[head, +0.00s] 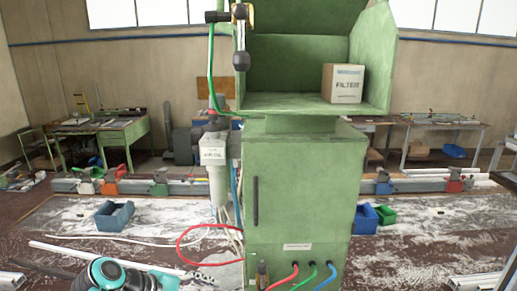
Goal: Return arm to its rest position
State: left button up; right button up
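A teal and black arm link of mine shows at the bottom left of the head view. At its right end is a small grey jointed part, which looks like my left gripper (203,279), low in front of the green cabinet (300,190) and to its left. It is too small and partly cut off to tell whether its fingers are open or shut. I see nothing clearly held in it. My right gripper is not in view.
The cabinet's open top holds a cardboard box (343,84). A hanging black-handled tool (241,50) and a grey air unit (215,165) are at its left. Red, green and blue hoses (285,276) leave its base. Blue bins (114,216) and clamp rails (130,187) lie behind.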

pick_arm(q)
jog(key=s+a+f+m+y+b, duration=0.1)
jog(key=f+m+b, duration=0.3)
jog(key=f, duration=0.5)
jog(key=s+a+f+m+t+y+b, duration=0.1)
jog(key=s+f+m+y+b, duration=0.3)
jog(key=f, duration=0.5)
jog(key=s+a+f+m+t+y+b, duration=0.1)
jog(key=s+a+f+m+y+b, duration=0.1)
jog(key=f+b, duration=0.4)
notch_tip(320, 180, down, 4)
jog(key=s+a+m, duration=0.1)
jog(key=m, duration=0.1)
jog(key=shift+s+a+r+m+b, duration=0.2)
jog(key=shift+m+b, duration=0.1)
jog(key=shift+m, duration=0.1)
